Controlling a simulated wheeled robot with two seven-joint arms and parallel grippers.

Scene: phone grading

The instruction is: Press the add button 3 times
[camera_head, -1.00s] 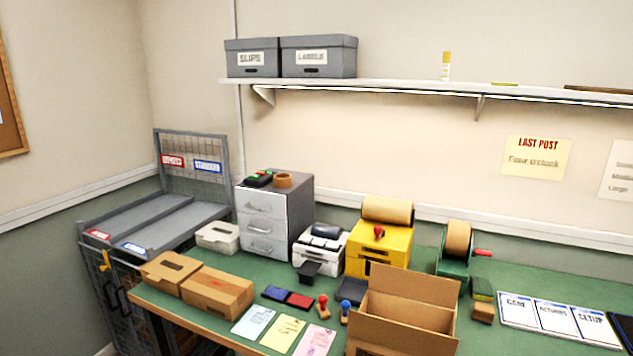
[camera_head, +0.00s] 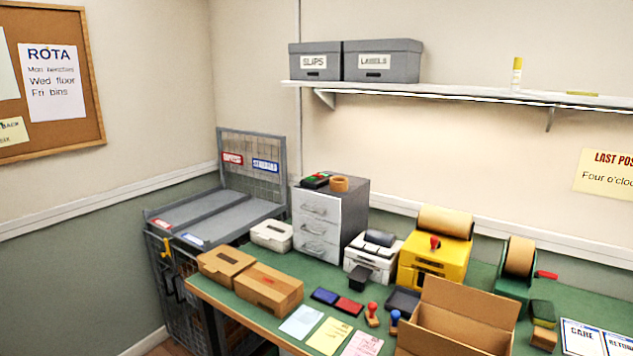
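No button marked "add" can be made out at this size. A small dark device (camera_head: 316,180) with green and red on its top lies on the grey drawer cabinet (camera_head: 331,226). A yellow machine (camera_head: 432,262) with a brown paper roll (camera_head: 446,221) and a red knob (camera_head: 435,242) stands on the green bench. A white printer-like machine (camera_head: 371,262) stands between the cabinet and the yellow machine. Neither of my grippers is in view.
An open cardboard box (camera_head: 462,318) stands at the bench front, right of the stamps (camera_head: 372,314). Closed cartons (camera_head: 268,289) are at the left end. A wire cage trolley (camera_head: 215,210) stands left of the bench. A shelf (camera_head: 440,93) runs above.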

